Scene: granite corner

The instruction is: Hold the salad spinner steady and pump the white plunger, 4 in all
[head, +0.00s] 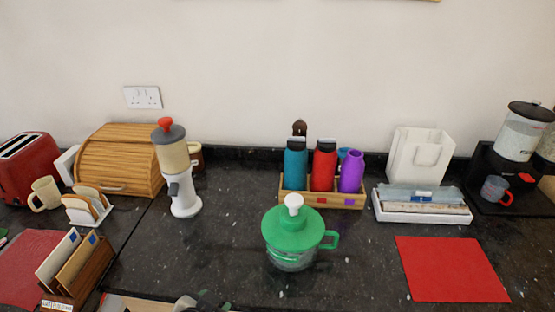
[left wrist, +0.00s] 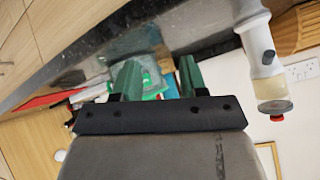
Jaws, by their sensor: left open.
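The salad spinner (head: 290,240) stands upright on the dark counter, near the front centre of the head view. It has a green lid, a clear bowl and a green handle on its right side. The white plunger (head: 294,202) sticks up from the middle of the lid. In the left wrist view my left gripper (left wrist: 158,72) is open, with nothing between its green fingers. Green and clear parts that look like the spinner show beyond the fingers, partly hidden and apart from them. My right gripper is in neither view.
A grey-and-white dispenser (head: 178,170) stands left of the spinner. A wooden caddy (head: 326,200) of bottles and a white tray (head: 425,214) stand behind it. A red mat (head: 450,270) lies to the right. Counter (head: 225,235) on the spinner's left is clear.

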